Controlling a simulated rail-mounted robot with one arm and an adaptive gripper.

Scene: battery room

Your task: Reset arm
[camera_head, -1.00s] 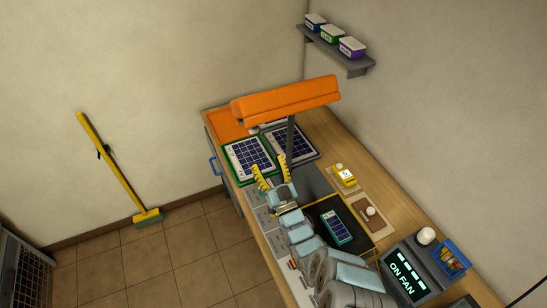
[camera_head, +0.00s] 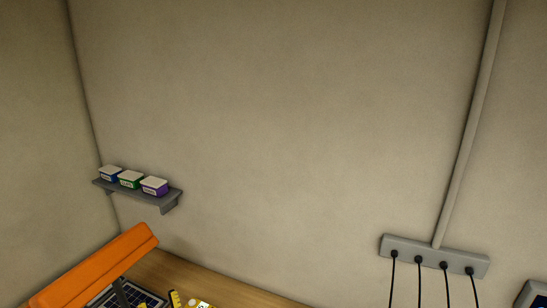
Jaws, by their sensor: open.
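The gripper is open. I cannot see anything between its fingers.
An orange lamp (camera_head: 98,266) stands over a dark gridded panel (camera_head: 140,298) on the wooden bench (camera_head: 215,287). A wall shelf (camera_head: 150,190) holds blue, green and purple boxes. A grey socket strip (camera_head: 435,256) with several black cables is on the right wall. The wall between is bare.

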